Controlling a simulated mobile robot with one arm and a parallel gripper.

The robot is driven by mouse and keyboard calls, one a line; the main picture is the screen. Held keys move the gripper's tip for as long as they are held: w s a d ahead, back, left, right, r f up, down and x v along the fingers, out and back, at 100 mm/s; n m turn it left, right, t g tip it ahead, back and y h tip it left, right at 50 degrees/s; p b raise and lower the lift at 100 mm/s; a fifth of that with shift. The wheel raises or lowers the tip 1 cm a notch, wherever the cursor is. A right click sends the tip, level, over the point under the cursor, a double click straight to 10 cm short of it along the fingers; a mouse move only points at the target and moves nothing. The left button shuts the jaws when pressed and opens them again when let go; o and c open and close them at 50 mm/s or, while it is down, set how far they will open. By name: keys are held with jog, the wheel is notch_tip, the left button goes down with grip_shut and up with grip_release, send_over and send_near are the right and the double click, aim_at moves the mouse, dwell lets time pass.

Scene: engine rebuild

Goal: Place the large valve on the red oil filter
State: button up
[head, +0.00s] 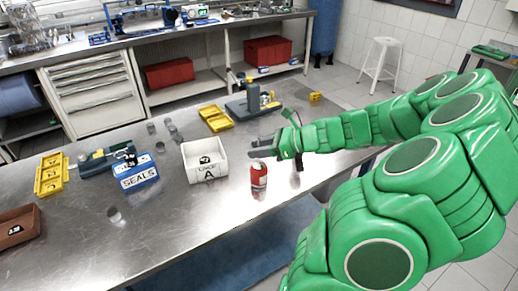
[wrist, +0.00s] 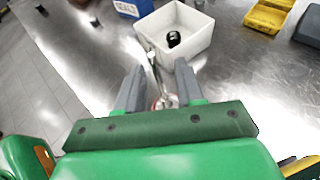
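The red oil filter (head: 259,175) stands upright on the metal bench, just in front of the white bin. My gripper (head: 262,146) is just above it, its fingers pointing left. In the wrist view my gripper (wrist: 158,72) has its fingers spread apart. Between them shows a thin metal stem with a shiny rounded part, which looks like the large valve (wrist: 152,62). A little red of the filter shows below it, partly hidden by the gripper. I see no finger clearly touching the stem. I cannot tell whether the valve rests on the filter.
A blue SEALS box (head: 138,178), yellow trays (head: 215,118), a brown tray (head: 20,230) and small metal cylinders (head: 114,215) are on the bench. The front middle of the bench is clear.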

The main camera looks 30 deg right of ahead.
jog(key=v, duration=1.2)
jog(key=s+a+n+g+h, duration=0.1)
jog(key=s+a+n+g, duration=0.35)
jog(key=a, duration=0.75)
jog(key=s+a+n+g+h, duration=0.1)
jog(key=a+n+g, duration=0.4)
jog(key=a+n, duration=0.55)
jog(key=s+a+n+g+h, duration=0.1)
jog(key=s+a+n+h, duration=0.1)
jog(key=s+n, duration=0.4)
jog(key=s+a+n+g+h, duration=0.1)
jog(key=s+a+n+h, duration=0.2)
jog(key=s, duration=0.6)
jog(key=shift+s+a+r+n+h, duration=0.2)
jog(key=shift+s+r+n+h, duration=0.1)
jog(key=shift+n+h, duration=1.1)
